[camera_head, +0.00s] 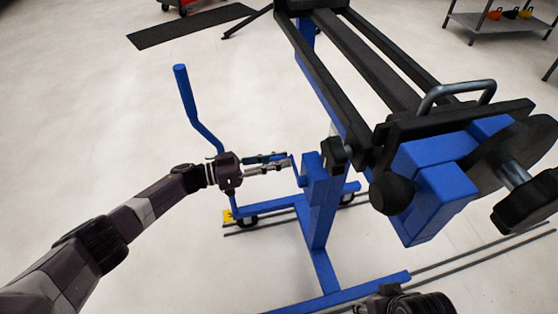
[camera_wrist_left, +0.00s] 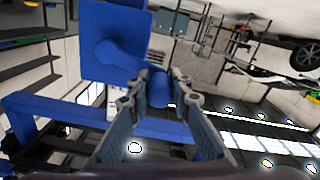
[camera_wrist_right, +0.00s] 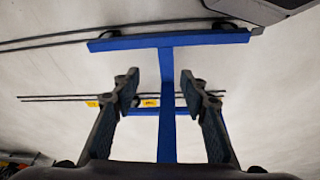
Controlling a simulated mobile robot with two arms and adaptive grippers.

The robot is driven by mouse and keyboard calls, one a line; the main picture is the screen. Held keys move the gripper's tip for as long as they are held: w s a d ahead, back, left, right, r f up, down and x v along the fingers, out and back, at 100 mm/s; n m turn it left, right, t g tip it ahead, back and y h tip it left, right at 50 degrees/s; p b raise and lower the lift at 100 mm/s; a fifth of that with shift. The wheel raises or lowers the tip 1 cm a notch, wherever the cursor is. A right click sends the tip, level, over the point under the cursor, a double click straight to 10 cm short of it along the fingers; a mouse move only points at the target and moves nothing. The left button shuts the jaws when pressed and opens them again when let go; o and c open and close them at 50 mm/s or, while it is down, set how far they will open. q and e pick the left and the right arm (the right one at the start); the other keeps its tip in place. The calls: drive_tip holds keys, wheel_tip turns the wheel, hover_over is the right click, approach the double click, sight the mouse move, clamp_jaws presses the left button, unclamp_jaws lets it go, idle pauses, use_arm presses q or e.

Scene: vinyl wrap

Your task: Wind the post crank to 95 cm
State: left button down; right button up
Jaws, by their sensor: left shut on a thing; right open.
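The blue post (camera_head: 318,205) stands upright on a blue base under the black rails. A small blue crank (camera_head: 297,168) sticks out from the post's left side. My left gripper (camera_head: 287,162) reaches it from the left and is shut on the crank's handle. In the left wrist view the blue handle (camera_wrist_left: 158,90) sits between the two fingers, in front of the blue post housing (camera_wrist_left: 112,42). The fingers partly hide the handle. My right gripper (camera_wrist_right: 160,92) is open and empty, above the blue base (camera_wrist_right: 166,60). No height scale is readable.
Black rails (camera_head: 370,65) run over the post to a blue end block (camera_head: 430,180) with a black disc (camera_head: 515,150) and knobs. A bent blue bar (camera_head: 185,95) rises behind my left gripper. Dark floor rails (camera_head: 480,251) lie at the right. The floor at left is clear.

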use_arm(q)
drive_tip(key=shift+w+a+f, duration=0.1)
idle(0.4)
drive_tip(key=c, duration=1.7)
unclamp_jaws()
drive_tip(key=shift+c, duration=0.2)
drive_tip(key=v, duration=1.2)
